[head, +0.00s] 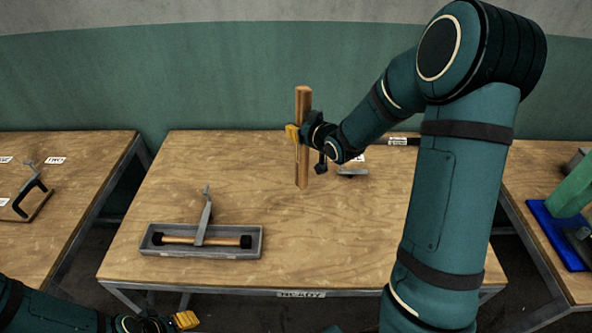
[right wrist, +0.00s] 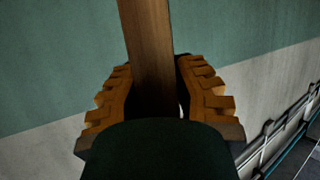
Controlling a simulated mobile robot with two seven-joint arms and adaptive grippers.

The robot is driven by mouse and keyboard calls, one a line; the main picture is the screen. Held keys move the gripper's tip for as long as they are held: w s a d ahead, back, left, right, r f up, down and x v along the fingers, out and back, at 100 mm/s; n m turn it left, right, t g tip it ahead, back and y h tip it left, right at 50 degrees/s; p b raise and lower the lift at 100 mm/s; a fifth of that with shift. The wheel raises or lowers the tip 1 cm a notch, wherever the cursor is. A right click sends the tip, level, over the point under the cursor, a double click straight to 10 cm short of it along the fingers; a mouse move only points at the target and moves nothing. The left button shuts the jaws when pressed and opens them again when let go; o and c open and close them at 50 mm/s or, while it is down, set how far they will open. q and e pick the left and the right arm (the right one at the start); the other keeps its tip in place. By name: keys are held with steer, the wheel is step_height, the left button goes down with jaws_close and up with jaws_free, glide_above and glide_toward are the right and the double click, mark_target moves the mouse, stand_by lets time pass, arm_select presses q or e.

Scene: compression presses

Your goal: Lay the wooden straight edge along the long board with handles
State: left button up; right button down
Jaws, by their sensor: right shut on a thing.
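The wooden straight edge (head: 303,103) is a long, narrow brown strip, held upright over the back middle of the centre table. My right gripper (head: 297,133) is shut on it a little below its top end, and in the right wrist view the strip (right wrist: 146,40) stands between the yellow ridged fingers. Its lower end is near the tabletop; I cannot tell whether it touches. I cannot make out a long board with handles for certain. A grey tray (head: 256,241) holds a wooden bar (head: 222,241) with black ends. My left gripper (head: 184,320) is partly cut off at the bottom edge.
A grey lever (head: 205,215) stands up from the tray. The middle of the centre table (head: 310,240) is clear. The left table holds a clamp-like device (head: 33,195); the right table has a blue tray (head: 550,232).

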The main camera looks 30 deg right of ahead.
mark_target(300, 153)
steer(key=shift+s+f, duration=0.1)
steer(key=shift+f, duration=4.2)
steer(key=shift+f, duration=0.15)
steer(key=c, duration=0.9)
jaws_free()
